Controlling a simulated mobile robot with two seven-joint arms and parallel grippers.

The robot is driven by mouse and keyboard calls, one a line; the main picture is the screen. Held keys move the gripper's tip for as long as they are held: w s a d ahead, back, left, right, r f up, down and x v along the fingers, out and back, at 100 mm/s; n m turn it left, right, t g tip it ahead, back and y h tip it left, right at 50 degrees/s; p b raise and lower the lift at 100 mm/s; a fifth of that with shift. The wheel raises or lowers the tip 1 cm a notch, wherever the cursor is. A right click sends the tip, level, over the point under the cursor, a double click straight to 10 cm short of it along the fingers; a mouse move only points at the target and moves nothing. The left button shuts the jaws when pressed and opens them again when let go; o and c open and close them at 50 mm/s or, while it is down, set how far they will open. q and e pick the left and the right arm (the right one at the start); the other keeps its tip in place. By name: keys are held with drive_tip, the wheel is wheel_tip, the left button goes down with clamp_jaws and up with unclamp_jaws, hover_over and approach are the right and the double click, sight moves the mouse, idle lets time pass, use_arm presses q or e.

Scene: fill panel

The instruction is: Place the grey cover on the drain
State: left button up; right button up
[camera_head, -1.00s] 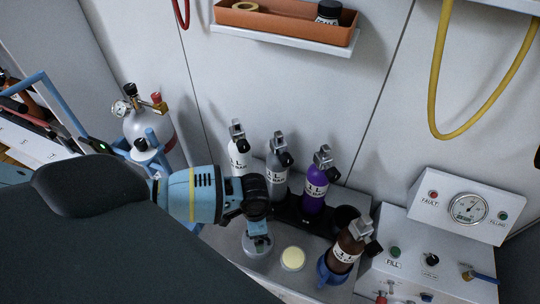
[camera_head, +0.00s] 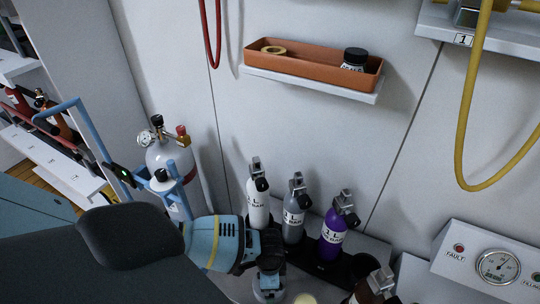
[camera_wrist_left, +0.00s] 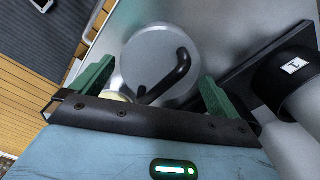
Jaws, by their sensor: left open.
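The grey cover, a round disc with a black bent handle, shows in the left wrist view (camera_wrist_left: 145,48). It lies flat on the grey bench top, and part of its rim shows under my left gripper in the head view (camera_head: 268,296). My left gripper (camera_wrist_left: 154,84) is open, its two green fingers on either side of the black handle, not closed on it. In the head view the left gripper (camera_head: 269,270) points down at the cover. A pale yellow disc (camera_head: 305,299) is beside it, cut by the lower edge. I cannot identify the drain. My right gripper is out of view.
White (camera_head: 258,205), grey (camera_head: 294,222) and purple (camera_head: 334,238) bottles stand in a black rack behind the gripper. A brown bottle (camera_head: 372,290) is at the right. A shelf with an orange tray (camera_head: 310,77) is above. A large cylinder (camera_head: 168,155) stands at left.

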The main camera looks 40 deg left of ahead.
use_arm(q)
wheel_tip(320, 180, down, 2)
drive_tip(key=shift+f, duration=0.15)
drive_tip(key=c, duration=0.9)
drive_tip(key=shift+r, duration=0.5)
wheel_tip(320, 180, up, 3)
drive_tip(key=shift+s+d+f+p, duration=0.1)
drive_tip(key=shift+s+d+p, duration=0.05)
drive_tip(key=shift+p, duration=0.25)
drive_tip(key=s+d, duration=0.3)
drive_tip(key=s+d+r+p, duration=0.1)
drive_tip(key=s+d, duration=0.6)
drive_tip(key=s, duration=0.1)
drive_tip(key=shift+s+d+r, duration=0.15)
drive_tip(key=shift+s+d, duration=0.1)
